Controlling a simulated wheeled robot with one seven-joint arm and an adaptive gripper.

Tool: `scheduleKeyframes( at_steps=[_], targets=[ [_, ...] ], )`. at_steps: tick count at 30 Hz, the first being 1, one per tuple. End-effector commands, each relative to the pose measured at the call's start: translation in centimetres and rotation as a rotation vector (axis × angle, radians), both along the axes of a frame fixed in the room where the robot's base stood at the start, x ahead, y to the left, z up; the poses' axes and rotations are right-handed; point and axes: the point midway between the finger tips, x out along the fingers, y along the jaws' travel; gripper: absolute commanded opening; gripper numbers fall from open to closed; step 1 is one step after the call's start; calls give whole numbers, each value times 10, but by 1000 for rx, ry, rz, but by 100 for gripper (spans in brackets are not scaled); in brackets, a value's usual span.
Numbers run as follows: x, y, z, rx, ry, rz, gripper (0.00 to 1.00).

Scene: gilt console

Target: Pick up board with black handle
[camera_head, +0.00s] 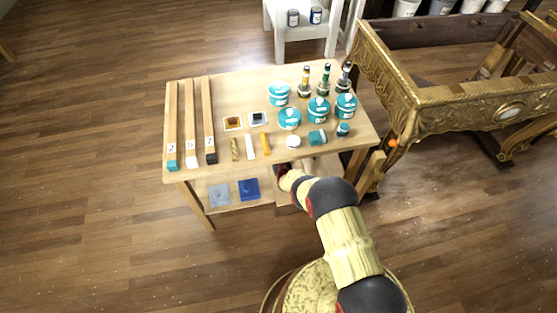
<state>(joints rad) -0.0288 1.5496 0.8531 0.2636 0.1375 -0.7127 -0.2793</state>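The board with the black handle (207,115) is a long, narrow wooden strip lying lengthwise on the left part of the table (240,93).
A white-ended board (190,115) and a teal-ended board (173,115) lie to the left. Small dishes, sticks, teal jars (289,118) and bottles (325,82) fill the middle and right. A lower shelf holds a blue item (249,189). A gilt console (430,110) stands right.

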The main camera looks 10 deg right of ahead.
Motion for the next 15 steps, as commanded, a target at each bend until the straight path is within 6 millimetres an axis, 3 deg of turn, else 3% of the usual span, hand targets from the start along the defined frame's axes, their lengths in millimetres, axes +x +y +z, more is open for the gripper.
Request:
scheduleKeyframes(
  at_steps=[8,15],
  targets=[
    [4,0,0,0,-1,0,21],
    [3,0,0,-1,-1,1,8]
  ],
)
